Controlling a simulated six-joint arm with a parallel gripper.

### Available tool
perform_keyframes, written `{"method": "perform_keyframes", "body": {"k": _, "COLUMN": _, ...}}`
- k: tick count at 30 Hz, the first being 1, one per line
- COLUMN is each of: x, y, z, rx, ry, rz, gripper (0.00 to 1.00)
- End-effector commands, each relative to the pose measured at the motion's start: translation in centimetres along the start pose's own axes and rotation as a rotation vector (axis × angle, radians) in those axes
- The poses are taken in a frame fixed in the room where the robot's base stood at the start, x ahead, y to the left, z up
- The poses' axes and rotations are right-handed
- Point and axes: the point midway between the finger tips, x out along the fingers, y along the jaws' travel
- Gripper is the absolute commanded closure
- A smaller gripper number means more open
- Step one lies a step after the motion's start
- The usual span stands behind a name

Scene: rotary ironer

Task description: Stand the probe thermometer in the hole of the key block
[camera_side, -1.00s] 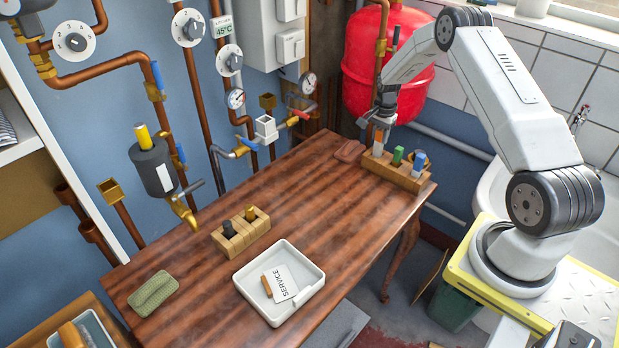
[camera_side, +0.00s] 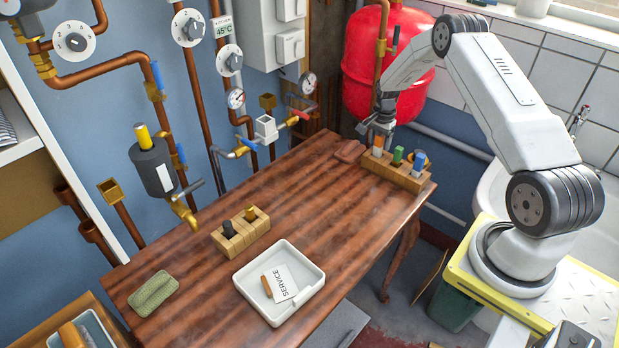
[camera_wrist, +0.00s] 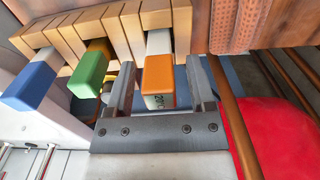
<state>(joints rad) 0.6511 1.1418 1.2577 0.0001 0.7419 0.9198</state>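The orange-and-white handled piece, which looks like the probe thermometer (camera_side: 378,148), stands upright in the wooden rack (camera_side: 404,180) at the table's back right. In the wrist view its orange body (camera_wrist: 158,82) shows dark print on the end. My gripper (camera_side: 376,127) is at this piece. In the wrist view my gripper (camera_wrist: 160,88) has one finger on each side of the orange body, with gaps showing. The smaller wooden block in the middle of the table, probably the key block (camera_side: 242,238), holds a black piece and a brass-coloured piece. I cannot make out an empty hole in it.
Green (camera_side: 397,157) and blue (camera_side: 419,162) handled pieces stand beside the orange one in the rack. A reddish pad (camera_side: 349,151) lies left of the rack. A white tray (camera_side: 306,295) with a service card and a green pad (camera_side: 152,292) lie nearer. The table between is clear.

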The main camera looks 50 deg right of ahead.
Motion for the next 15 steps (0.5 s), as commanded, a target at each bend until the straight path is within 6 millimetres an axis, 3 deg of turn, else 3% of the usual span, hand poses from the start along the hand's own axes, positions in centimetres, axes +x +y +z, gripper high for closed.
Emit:
{"method": "perform_keyframes", "body": {"k": 8, "x": -0.5, "y": 0.0, "z": 0.0, "rx": 0.000, "ry": 0.000, "rz": -0.001, "gripper": 0.30}}
{"method": "perform_keyframes", "body": {"k": 15, "x": -2.8, "y": -0.1, "z": 0.0, "rx": 0.000, "ry": 0.001, "rz": -0.002, "gripper": 0.30}}
